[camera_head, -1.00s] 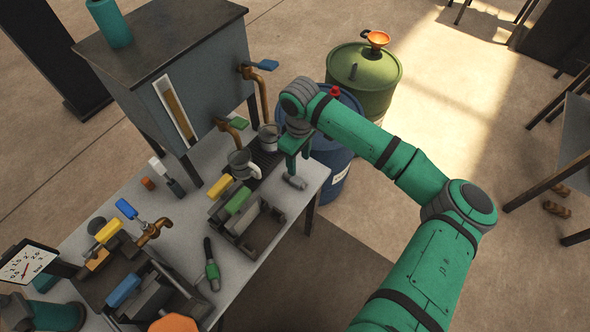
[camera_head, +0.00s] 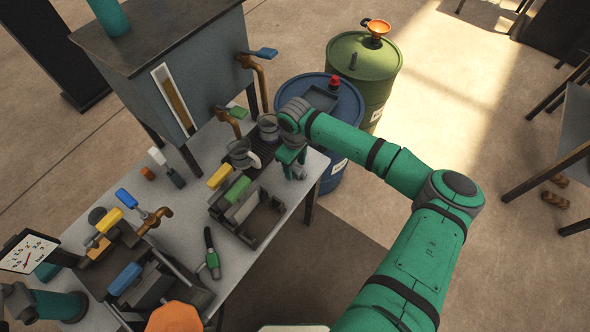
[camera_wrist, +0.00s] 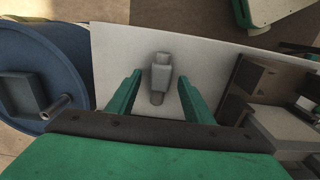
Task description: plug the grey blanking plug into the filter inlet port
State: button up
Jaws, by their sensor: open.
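The grey blanking plug (camera_wrist: 159,75) lies on the pale bench top, a blocky body with a narrower round end toward my gripper. My gripper (camera_wrist: 159,80) is open, with one green finger on each side of the plug in the wrist view. I see no finger touching it, and the height gap is unclear. In the head view my gripper (camera_head: 290,163) is at the bench's right end, with the plug (camera_head: 300,172) partly hidden beside it. I cannot tell which opening is the filter inlet port.
A blue drum (camera_head: 345,110) stands close beyond the bench's right end. A grey tray with blocks (camera_head: 262,222) is left of the gripper, with metal jugs (camera_head: 241,154) behind. A green-handled tool (camera_head: 211,255) lies farther left. A tank (camera_head: 205,75) with taps stands behind.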

aim_at(295, 168)
jog(key=shift+c, duration=0.6)
grip_shut()
jog(key=shift+r, duration=0.55)
notch_tip(295, 168, up, 2)
jog(key=shift+r, duration=0.2)
jog(key=s+d+r, duration=0.3)
jog(key=s+r, duration=0.6)
jog(key=s, duration=0.4)
jog(key=shift+s+r, duration=0.25)
jog(key=shift+s, duration=0.05)
